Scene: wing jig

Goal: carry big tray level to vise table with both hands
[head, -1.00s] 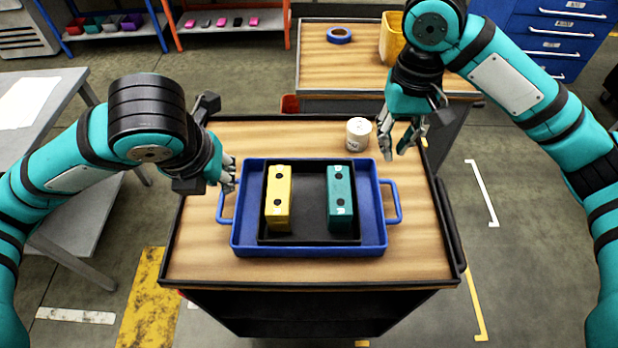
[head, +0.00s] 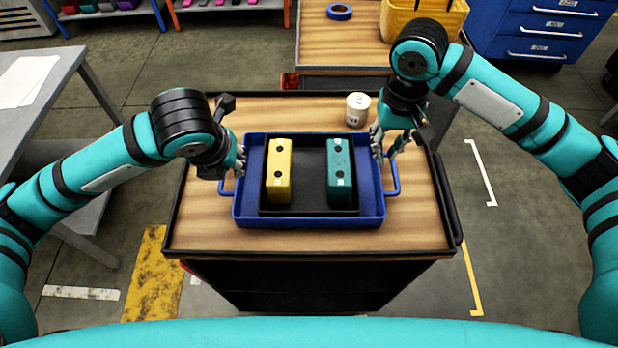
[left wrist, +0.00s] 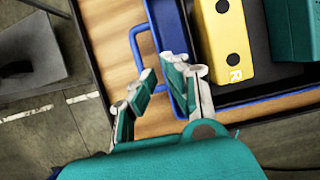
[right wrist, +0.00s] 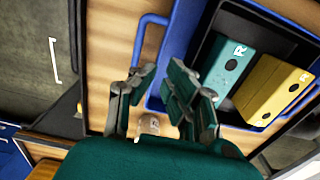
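The big blue tray (head: 308,221) lies flat on the wooden-topped cart, with a handle on each short side. It holds a black inner tray (head: 309,208) with a yellow block (head: 279,172) and a teal block (head: 340,172). My left gripper (head: 238,166) is open at the tray's left handle; in the left wrist view the handle (left wrist: 135,42) shows just ahead of its spread fingers (left wrist: 158,98). My right gripper (head: 384,148) is open above the right handle (head: 393,186); in the right wrist view its spread fingers (right wrist: 160,100) sit short of that handle (right wrist: 140,42). Neither visibly grips it.
A white cup (head: 357,109) stands on the cart (head: 210,235) behind the tray, close to my right gripper. Behind is another wooden table with blue tape (head: 339,11) and a yellow bin (head: 424,18). A grey table (head: 35,100) stands at the left.

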